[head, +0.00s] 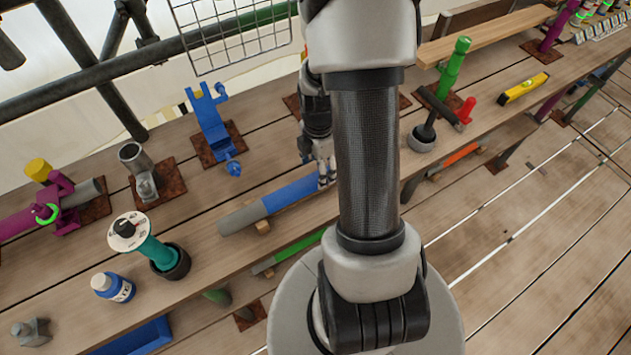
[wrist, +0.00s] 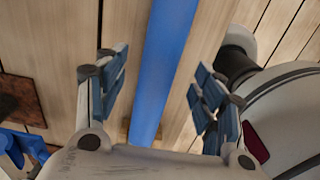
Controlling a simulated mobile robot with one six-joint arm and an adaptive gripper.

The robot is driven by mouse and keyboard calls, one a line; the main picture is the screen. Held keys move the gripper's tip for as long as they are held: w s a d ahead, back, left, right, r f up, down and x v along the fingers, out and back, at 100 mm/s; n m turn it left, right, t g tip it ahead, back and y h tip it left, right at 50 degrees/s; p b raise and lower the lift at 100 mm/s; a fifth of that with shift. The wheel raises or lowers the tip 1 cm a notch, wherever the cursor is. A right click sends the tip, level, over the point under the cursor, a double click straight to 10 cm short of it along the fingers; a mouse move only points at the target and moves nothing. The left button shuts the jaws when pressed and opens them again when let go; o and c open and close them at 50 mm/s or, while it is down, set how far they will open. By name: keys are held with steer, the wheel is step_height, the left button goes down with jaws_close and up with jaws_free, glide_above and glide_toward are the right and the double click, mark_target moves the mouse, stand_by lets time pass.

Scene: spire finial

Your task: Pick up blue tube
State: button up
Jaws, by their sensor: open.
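The blue tube (head: 290,195) lies on the wooden plank, raised on small wooden supports, with a grey section at its left end. Its right end is hidden behind my gripper and arm in the head view. My gripper (head: 325,172) is over the right part of the tube. In the wrist view, the blue tube (wrist: 163,60) runs lengthwise between the two spread fingers of my gripper (wrist: 158,82), with a gap on each side. The fingers are open and empty; I cannot tell their exact height over the tube.
A blue clamp-like fitting (head: 210,120) stands on a rusty plate behind the tube. A metal cup-like fitting (head: 140,170), a teal stand with a white disc (head: 150,245) and a blue bottle (head: 113,287) are left. A dark-handled mallet (head: 427,125) stands right. A wire grid (head: 235,35) hangs behind.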

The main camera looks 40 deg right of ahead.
mark_target(316, 176)
steer(key=f, duration=0.1)
steer(key=f+b, duration=0.1)
steer(key=f, duration=0.1)
steer(key=f+b, duration=0.1)
steer(key=f, duration=0.1)
steer(key=shift+w+a, duration=0.1)
steer(key=shift+a, duration=0.25)
steer(key=shift+c, duration=0.4)
jaws_close()
